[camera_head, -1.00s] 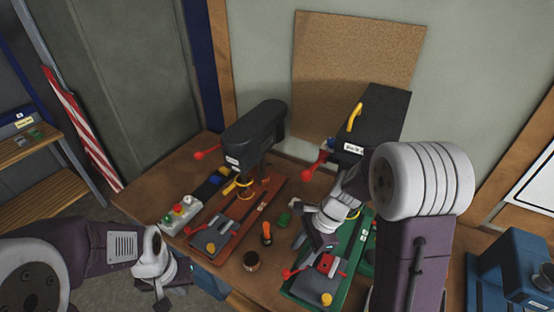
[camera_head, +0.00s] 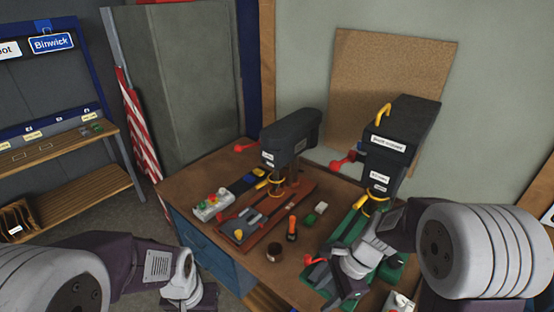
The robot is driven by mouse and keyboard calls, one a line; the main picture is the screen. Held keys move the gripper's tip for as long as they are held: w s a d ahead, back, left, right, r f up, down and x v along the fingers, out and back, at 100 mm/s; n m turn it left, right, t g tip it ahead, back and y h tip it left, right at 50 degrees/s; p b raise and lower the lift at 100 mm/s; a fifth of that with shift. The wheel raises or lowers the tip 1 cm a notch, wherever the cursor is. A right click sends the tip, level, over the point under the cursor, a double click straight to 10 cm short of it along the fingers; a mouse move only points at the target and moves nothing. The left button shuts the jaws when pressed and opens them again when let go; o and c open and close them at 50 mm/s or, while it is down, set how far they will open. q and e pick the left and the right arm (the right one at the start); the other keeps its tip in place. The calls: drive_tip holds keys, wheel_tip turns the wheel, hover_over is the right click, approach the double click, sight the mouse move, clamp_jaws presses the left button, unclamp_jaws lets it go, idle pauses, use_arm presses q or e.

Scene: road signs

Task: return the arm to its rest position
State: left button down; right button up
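My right arm comes in from the right. Its grey and purple gripper (camera_head: 346,284) hangs over the front of the green machine base (camera_head: 322,272), near a red lever. Its fingertips are hard to make out, so I cannot tell whether it is open or holds anything. My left arm comes in from the lower left. Its gripper (camera_head: 186,300) hangs at the bottom edge, left of the table, clear of objects. Its fingertips are mostly cut off by the frame.
A wooden table (camera_head: 185,180) carries two black presses, one on a red base (camera_head: 262,228). A shelf (camera_head: 70,143) stands at left. Floor between shelf and table is clear.

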use_arm(q)
wheel_tip(320, 180, down, 9)
drive_tip(key=s+b, duration=0.1)
drive_tip(key=b, duration=0.6)
drive_tip(key=shift+r, duration=0.2)
use_arm(e)
drive_tip(key=s+d+f+n+h, duration=0.2)
drive_tip(key=s+f+n, duration=0.1)
drive_tip(key=n, duration=0.5)
drive_tip(key=s+d+f+n+t+h, duration=0.1)
drive_tip(key=s+d+f+n+h, duration=0.1)
drive_tip(key=f+n, duration=0.4)
drive_tip(key=shift+s+d+f+n, duration=0.15)
drive_tip(key=shift+s+d+n, duration=0.35)
drive_tip(key=shift+d+n, duration=0.4)
